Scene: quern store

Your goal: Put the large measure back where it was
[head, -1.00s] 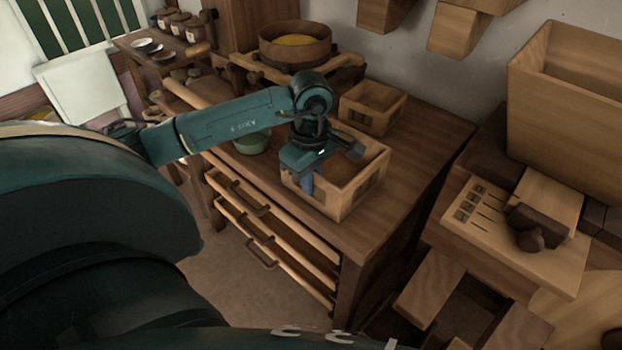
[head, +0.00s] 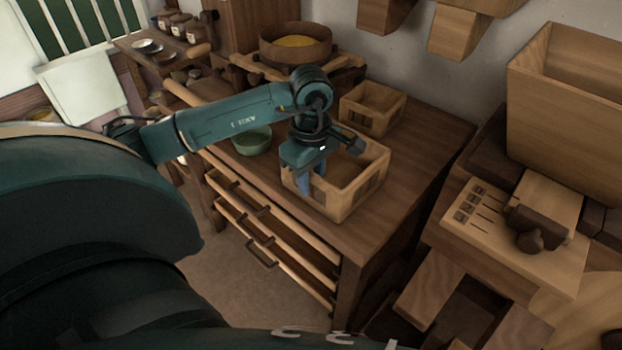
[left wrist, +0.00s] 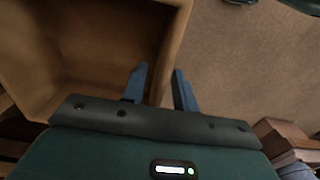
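The large measure (head: 362,193), an open square wooden box with dark marks on its side, stands upright near the front edge of the wooden bench. It also shows in the left wrist view (left wrist: 60,45), with its inside empty where visible. My left gripper (head: 311,188) points down at the box's left front wall. In the left wrist view its blue fingers (left wrist: 160,90) are apart, one on the inner side and one on the outer side of the wall, with gaps beside the wall. My right gripper is not in view.
A smaller wooden box (head: 372,108) stands behind the large one. A green bowl (head: 252,141) is to its left, and a round tub (head: 295,45) with yellow contents is farther back. The bench top (head: 425,150) is clear on the right. Drawer fronts (head: 262,222) face the floor.

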